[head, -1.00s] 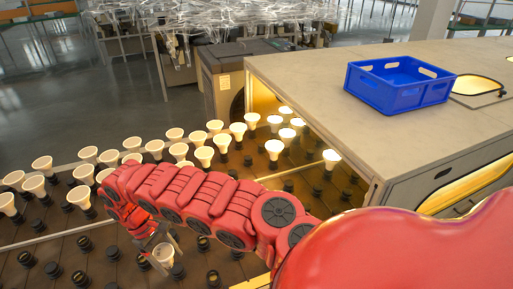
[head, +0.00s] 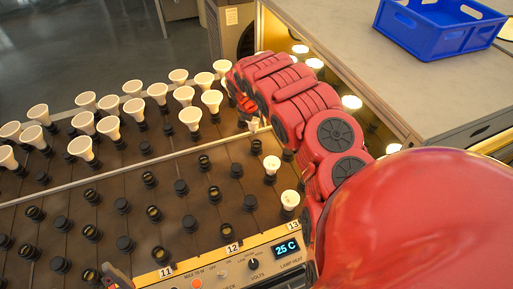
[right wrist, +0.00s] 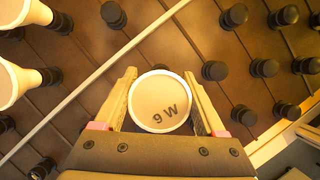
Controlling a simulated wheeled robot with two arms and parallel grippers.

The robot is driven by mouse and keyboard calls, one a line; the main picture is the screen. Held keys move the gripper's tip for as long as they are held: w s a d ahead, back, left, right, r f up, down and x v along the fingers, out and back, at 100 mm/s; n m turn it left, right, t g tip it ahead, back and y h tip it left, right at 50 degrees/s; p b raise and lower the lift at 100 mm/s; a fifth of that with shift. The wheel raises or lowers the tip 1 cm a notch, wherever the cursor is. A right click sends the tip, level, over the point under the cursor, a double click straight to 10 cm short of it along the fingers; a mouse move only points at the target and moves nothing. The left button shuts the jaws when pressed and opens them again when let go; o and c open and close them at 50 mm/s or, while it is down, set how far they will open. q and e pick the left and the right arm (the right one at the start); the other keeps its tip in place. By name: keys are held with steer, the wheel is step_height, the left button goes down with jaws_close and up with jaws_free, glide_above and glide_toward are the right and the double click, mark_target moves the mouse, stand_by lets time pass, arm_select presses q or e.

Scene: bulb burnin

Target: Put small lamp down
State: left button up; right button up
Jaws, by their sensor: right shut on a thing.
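My right gripper (right wrist: 162,108) is shut on a small lamp (right wrist: 160,102), whose round pale face marked "9 W" looks up at the right wrist camera. In the head view the held lamp (head: 253,125) shows only partly beside my red arm, near the pale strip across the rack. The lamp's base is hidden, so I cannot tell whether it touches a socket. Empty black sockets (head: 181,187) stand in rows on the brown rack (head: 110,205). Two small lamps (head: 271,165) (head: 290,198) stand in sockets to the right. My left gripper is not clearly visible.
Several large cone-shaped lamps (head: 190,118) stand behind the pale strip; two edge into the right wrist view at left (right wrist: 20,80). A control panel (head: 235,264) reads 25 C. Lit lamps (head: 352,103) stand beneath the bench (head: 345,35), which bears a blue crate (head: 437,27).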

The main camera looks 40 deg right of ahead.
steer(key=shift+w+d+r+n, duration=0.1)
steer(key=shift+d+r+n, duration=0.1)
steer(key=shift+d+n, duration=0.5)
steer(key=shift+f+y, duration=0.25)
steer(key=shift+y, duration=0.05)
steer(key=shift+n+t, duration=0.3)
step_height(320, 180, down, 5)
steer(key=shift+w+a+f+p, duration=0.1)
steer(key=shift+f+p, duration=0.05)
steer(key=shift+p, duration=0.45)
steer(key=shift+f+p, duration=0.5)
steer(key=shift+f, duration=1.65)
steer(key=o, duration=1.3)
steer(key=shift+r, duration=0.1)
steer(key=shift+o, duration=0.2)
steer(key=shift+r, duration=0.1)
